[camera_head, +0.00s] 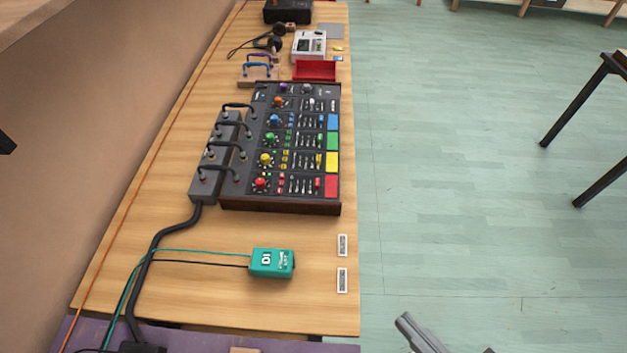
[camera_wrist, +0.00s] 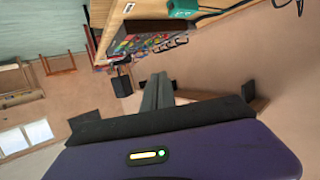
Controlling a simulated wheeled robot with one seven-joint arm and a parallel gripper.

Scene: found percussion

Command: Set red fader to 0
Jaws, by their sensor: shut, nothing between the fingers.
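The mixer (camera_head: 290,150) is a dark console on the wooden table, with coloured knobs, small faders and a column of coloured pads at its right edge. Its nearest row has a red knob (camera_head: 260,183), a red pad (camera_head: 331,186) and a small red fader cap (camera_head: 318,182); the fader's exact setting is too small to read. My gripper (camera_head: 405,322) is at the bottom of the head view, over the floor right of the table, well apart from the mixer. In the wrist view its fingers (camera_wrist: 158,88) are together and empty, and the mixer (camera_wrist: 150,38) shows tilted beyond.
A teal DI box (camera_head: 272,262) with cables lies in front of the mixer. A patch box (camera_head: 217,165) with black cables stands left of the mixer. A red tray (camera_head: 315,70) is behind. The floor (camera_head: 450,200) is clear.

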